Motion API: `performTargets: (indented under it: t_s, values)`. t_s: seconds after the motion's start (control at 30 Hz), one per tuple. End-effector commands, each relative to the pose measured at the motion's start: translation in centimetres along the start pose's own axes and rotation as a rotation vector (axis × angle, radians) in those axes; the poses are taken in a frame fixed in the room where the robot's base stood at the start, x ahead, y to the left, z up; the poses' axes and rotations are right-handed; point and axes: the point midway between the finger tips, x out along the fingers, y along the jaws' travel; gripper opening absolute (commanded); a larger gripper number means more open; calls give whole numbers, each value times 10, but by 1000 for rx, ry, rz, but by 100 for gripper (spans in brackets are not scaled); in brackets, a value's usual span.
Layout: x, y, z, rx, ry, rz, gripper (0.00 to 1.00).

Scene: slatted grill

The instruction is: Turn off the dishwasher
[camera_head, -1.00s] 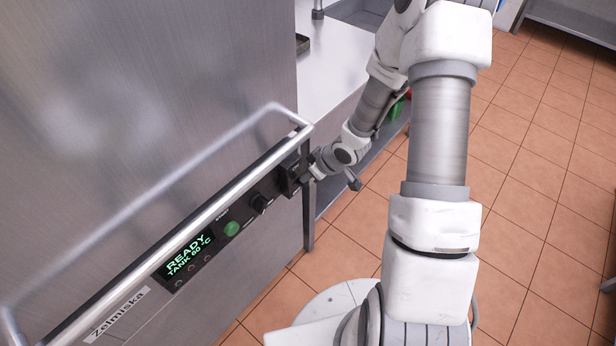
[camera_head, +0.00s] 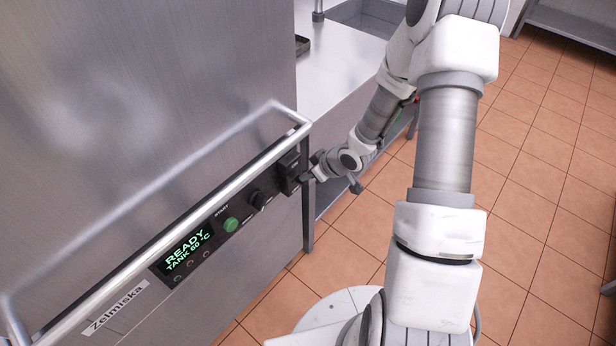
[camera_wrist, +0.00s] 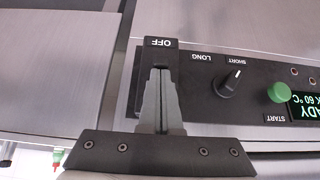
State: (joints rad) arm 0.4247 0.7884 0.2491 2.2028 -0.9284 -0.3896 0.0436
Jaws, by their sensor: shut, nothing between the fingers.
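The dishwasher (camera_head: 120,130) is a steel cabinet with a black control panel (camera_head: 222,240). Its display (camera_head: 188,248) is lit and reads READY, TANK 60 °C. A black block-shaped power switch (camera_head: 289,170) sits at the panel's right end. In the wrist view the switch (camera_wrist: 160,45) shows the word OFF, upside down. My gripper (camera_head: 303,181) is at the switch; in the wrist view its shut fingers (camera_wrist: 160,72) lie over the switch just below the OFF label, with nothing between them. I cannot tell whether the fingertips touch it.
A green start button (camera_head: 231,225) and a black short/long knob (camera_head: 257,200) are beside the switch. A steel handle bar (camera_head: 180,222) runs along above the panel. A steel counter (camera_head: 340,70) stands behind.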

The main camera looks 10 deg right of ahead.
Motion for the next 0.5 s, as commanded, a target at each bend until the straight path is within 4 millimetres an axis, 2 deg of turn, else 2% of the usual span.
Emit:
performTargets:
  t_s: [0.5]
  values:
    - [12,7,7,3,166,0,0]
